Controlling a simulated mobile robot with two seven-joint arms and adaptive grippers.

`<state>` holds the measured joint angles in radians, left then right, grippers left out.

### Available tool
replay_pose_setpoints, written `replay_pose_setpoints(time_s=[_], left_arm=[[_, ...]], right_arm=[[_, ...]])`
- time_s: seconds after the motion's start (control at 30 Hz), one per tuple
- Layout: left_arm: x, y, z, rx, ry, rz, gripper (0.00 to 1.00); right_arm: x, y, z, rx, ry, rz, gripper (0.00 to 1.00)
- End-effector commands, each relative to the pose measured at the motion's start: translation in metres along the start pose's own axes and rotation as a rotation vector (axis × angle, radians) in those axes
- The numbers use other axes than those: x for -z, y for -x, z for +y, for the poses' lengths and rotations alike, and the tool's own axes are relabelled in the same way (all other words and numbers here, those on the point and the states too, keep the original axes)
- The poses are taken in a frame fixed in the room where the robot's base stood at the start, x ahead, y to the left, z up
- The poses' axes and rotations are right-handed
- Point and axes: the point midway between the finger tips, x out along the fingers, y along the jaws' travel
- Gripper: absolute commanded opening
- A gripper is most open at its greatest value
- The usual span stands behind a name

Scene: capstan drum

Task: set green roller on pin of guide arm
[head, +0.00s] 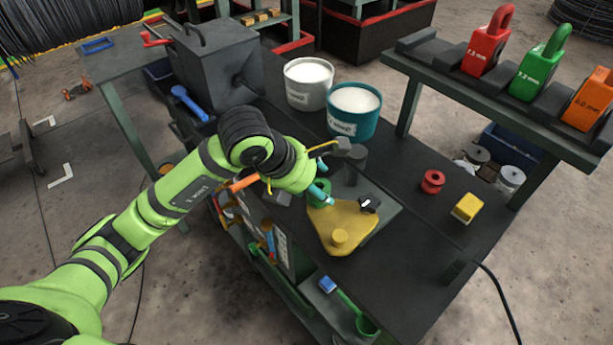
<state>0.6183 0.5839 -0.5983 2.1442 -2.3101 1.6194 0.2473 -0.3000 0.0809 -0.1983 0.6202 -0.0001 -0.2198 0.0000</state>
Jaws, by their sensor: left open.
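The guide arm is a yellow three-cornered plate (350,222) on the dark bench. The green roller (319,191) shows partly at the plate's left corner, between my left gripper's fingertips. My left gripper (324,185) is open with its teal fingertips at either side of the roller. The gripper hides part of the roller and the pin, so I cannot tell how fully the roller sits on it. My right gripper is not in view.
A red spool (432,181) and a yellow block (467,208) lie on the bench's right side. White (308,84) and teal (354,110) tubs stand behind. A rack (455,80) holds red, green and orange blocks. A dark grey post (353,165) stands close behind the gripper.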

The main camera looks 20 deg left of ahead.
Motion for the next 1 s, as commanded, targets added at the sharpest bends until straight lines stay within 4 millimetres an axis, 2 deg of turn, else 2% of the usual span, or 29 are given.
replay_pose_setpoints(time_s=[0.17,0.4,0.6,0.77,1.0], left_arm=[[0.0,0.025,0.001,-0.006,-0.004,-0.007,0.65],[-0.001,0.077,0.001,-0.006,-0.003,-0.007,0.65],[0.0,0.108,0.001,-0.004,-0.001,-0.004,0.65],[0.0,0.117,0.0,-0.002,0.0,-0.002,0.65],[0.0,0.118,0.0,-0.002,0.0,-0.001,0.65]], right_arm=[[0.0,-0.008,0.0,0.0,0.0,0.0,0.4],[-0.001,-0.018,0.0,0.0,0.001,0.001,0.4],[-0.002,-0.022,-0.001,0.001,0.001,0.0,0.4],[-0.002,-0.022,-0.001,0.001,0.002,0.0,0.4],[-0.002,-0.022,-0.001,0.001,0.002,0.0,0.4]])
